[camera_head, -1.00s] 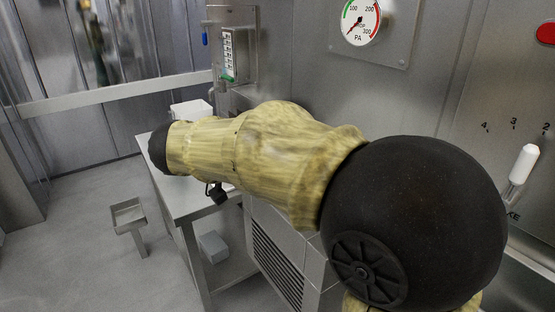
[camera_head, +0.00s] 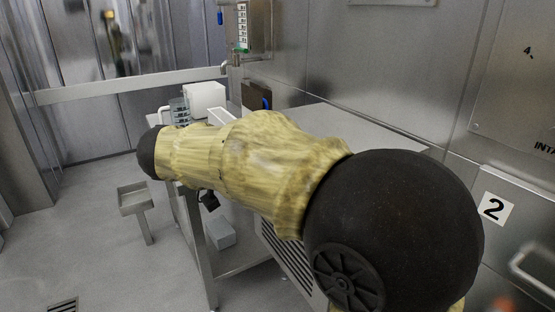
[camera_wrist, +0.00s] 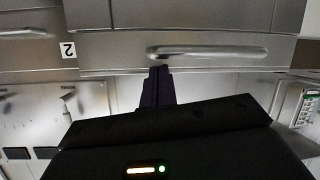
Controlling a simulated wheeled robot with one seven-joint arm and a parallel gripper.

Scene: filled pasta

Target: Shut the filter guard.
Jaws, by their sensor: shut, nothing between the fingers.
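In the wrist view, which looks upside down, my gripper (camera_wrist: 158,80) is shut and empty. Its dark fingertips show just below a bar handle (camera_wrist: 215,51) on a broad steel panel (camera_wrist: 120,45). This panel may be the filter guard, but I cannot be sure. I cannot tell whether the fingers touch it. In the head view my own arm fills the middle and hides the gripper and this panel.
A steel bench (camera_head: 205,250) with a white box (camera_head: 205,100) stands behind my arm. A small stand (camera_head: 135,200) is at the left, with clear floor around it.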

